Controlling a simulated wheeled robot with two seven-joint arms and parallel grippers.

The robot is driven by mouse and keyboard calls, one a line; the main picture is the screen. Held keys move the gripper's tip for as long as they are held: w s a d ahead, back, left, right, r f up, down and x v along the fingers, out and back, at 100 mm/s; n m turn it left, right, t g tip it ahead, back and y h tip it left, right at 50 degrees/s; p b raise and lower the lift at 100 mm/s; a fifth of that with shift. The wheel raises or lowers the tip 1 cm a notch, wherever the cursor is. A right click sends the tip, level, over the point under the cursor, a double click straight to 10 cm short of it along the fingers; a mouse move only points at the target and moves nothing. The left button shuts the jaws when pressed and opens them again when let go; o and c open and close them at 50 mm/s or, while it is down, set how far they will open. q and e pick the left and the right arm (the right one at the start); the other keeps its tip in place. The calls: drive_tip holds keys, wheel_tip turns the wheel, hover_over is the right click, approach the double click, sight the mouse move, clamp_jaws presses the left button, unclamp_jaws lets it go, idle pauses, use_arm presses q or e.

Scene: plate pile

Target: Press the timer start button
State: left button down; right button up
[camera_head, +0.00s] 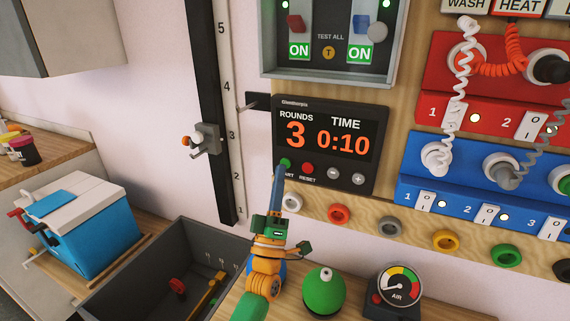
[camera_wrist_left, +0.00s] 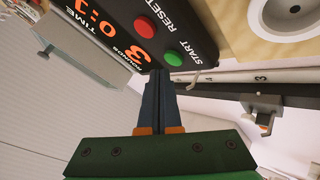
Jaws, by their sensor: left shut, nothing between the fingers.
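The black timer (camera_head: 330,143) is mounted on the wall panel and shows ROUNDS 3 and TIME 0:10. Its green start button (camera_head: 285,162) is at the lower left, with the red reset button (camera_head: 307,168) beside it. My left gripper (camera_head: 281,172) is shut and empty, its blue-grey fingers pointing up at the start button. In the left wrist view the fingertips (camera_wrist_left: 161,73) lie just under the green button (camera_wrist_left: 173,58); I cannot tell whether they touch it. The fingers partly cover the START label in the head view. My right gripper is not in view.
A switch box (camera_head: 330,78) sits above the timer. A black vertical scale (camera_head: 224,130) with a sliding clamp (camera_head: 207,138) is to the left. Below are a grey bin (camera_head: 205,240), a green round object (camera_head: 323,293) and an air gauge (camera_head: 398,284).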

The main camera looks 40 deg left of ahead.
use_arm(q)
drive_tip(key=shift+w, duration=0.1)
drive_tip(key=shift+w+a, duration=0.15)
drive_tip(key=shift+w, duration=0.2)
drive_tip(key=shift+w+a+b, duration=0.1)
drive_tip(key=shift+w+b, duration=0.2)
drive_tip(key=shift+b, duration=0.25)
idle(0.3)
drive_tip(key=shift+s+r, duration=0.1)
idle(0.3)
drive_tip(key=shift+s+d+p, duration=0.25)
drive_tip(key=shift+s+p, duration=0.2)
drive_tip(key=shift+s, duration=0.15)
drive_tip(key=s, duration=0.1)
drive_tip(key=s+d+p, duration=0.1)
drive_tip(key=s, duration=0.1)
drive_tip(key=s+p, duration=0.1)
drive_tip(key=shift+s+d, duration=0.25)
drive_tip(key=shift+s, duration=0.15)
